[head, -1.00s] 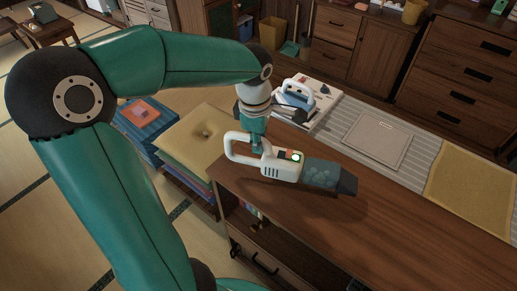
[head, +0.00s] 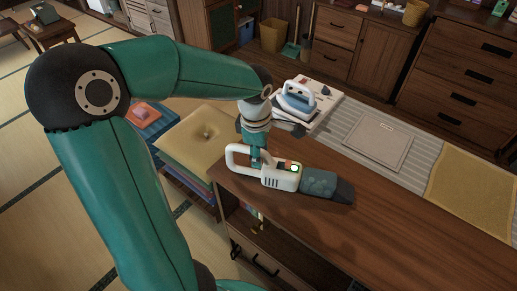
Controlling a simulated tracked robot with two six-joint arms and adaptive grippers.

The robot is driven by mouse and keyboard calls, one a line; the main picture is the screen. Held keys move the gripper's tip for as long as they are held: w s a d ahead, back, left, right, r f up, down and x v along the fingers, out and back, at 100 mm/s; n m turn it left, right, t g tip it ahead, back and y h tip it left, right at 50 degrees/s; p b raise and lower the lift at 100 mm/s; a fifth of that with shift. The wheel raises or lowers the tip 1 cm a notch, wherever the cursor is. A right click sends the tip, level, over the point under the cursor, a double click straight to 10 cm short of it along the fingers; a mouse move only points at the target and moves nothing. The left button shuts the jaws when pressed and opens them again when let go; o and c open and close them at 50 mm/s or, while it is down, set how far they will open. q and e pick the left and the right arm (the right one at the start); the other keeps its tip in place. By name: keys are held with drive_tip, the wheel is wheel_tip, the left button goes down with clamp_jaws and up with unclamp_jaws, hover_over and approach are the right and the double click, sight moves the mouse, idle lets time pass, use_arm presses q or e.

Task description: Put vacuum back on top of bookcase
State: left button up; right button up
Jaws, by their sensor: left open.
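The handheld vacuum (head: 284,176), white with a dark translucent nozzle and a lit green button, lies on its side along the brown wooden top of the bookcase (head: 400,220), near its left end. It appears to rest on the surface. My left gripper (head: 259,156) is open at the vacuum's loop handle, coming down from above and behind it. The fingers are small and partly hidden by the handle, so I cannot tell whether they still touch it. My right gripper is out of view.
A clothes iron (head: 296,98) on a white board stands behind the gripper. Stacked cushions (head: 197,140) lie left of the bookcase. A grey flat panel (head: 376,143) and a yellow mat (head: 472,188) lie beyond it. The bookcase top to the right is clear.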

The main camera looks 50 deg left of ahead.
use_arm(q)
wheel_tip(320, 180, up, 12)
drive_tip(key=s, duration=0.1)
drive_tip(key=shift+d, duration=0.25)
drive_tip(key=shift+s, duration=0.1)
idle(0.5)
